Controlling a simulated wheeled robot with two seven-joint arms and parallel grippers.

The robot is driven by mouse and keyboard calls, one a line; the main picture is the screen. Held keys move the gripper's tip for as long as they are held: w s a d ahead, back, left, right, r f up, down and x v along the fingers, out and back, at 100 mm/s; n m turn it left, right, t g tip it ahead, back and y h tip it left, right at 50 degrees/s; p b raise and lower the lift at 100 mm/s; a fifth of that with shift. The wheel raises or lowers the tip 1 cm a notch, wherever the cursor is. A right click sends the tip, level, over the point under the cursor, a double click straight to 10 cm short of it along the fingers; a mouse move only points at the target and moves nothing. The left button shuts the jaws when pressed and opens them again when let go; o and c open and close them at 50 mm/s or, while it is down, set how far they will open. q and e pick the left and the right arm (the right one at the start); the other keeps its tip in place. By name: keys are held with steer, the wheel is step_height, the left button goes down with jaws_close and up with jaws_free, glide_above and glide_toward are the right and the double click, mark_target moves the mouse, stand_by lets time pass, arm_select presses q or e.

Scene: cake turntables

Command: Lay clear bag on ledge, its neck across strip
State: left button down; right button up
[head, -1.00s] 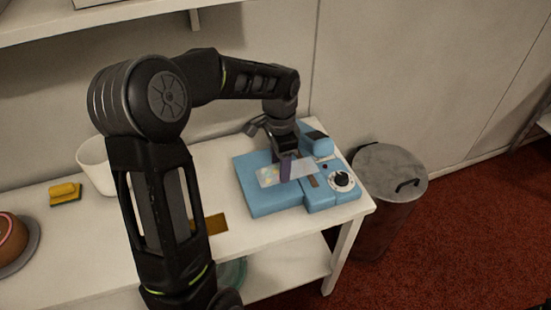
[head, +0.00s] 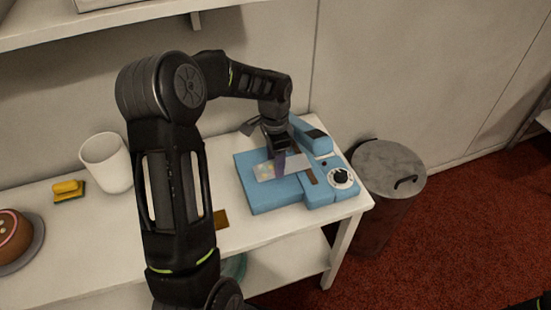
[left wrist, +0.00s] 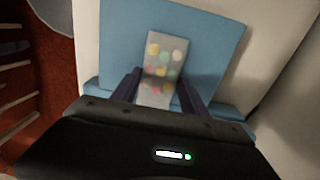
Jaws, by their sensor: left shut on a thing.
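The clear bag (head: 265,172) holds several coloured sweets at its left end. Its clear neck reaches right, close to the brown strip (head: 314,176) on the blue sealer. My left gripper (head: 279,168) is shut on the bag, with its fingers pointing down over the flat blue ledge (head: 261,203). In the left wrist view the bag (left wrist: 163,55) lies between the two dark fingers, sweets end up, over the blue ledge (left wrist: 118,50). I cannot tell whether the bag touches the ledge. The strip is hidden in the left wrist view.
The sealer's raised blue arm (head: 310,135) stands behind the strip, and a black dial (head: 341,177) is at its right. A white cup (head: 106,163), a yellow sponge (head: 68,190) and a cake (head: 12,232) stand left. A grey-lidded bin (head: 388,168) stands beyond the table's right end.

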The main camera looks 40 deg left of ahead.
arm_select(q)
steer(key=shift+f, duration=0.1)
steer(key=c, duration=0.6)
jaws_free()
steer(key=r, duration=0.6)
steer(key=r+b, duration=0.1)
steer(key=r, duration=0.5)
steer(key=shift+w+a+r, duration=0.1)
steer(key=shift+a+r, duration=0.05)
steer(key=shift+a, duration=0.05)
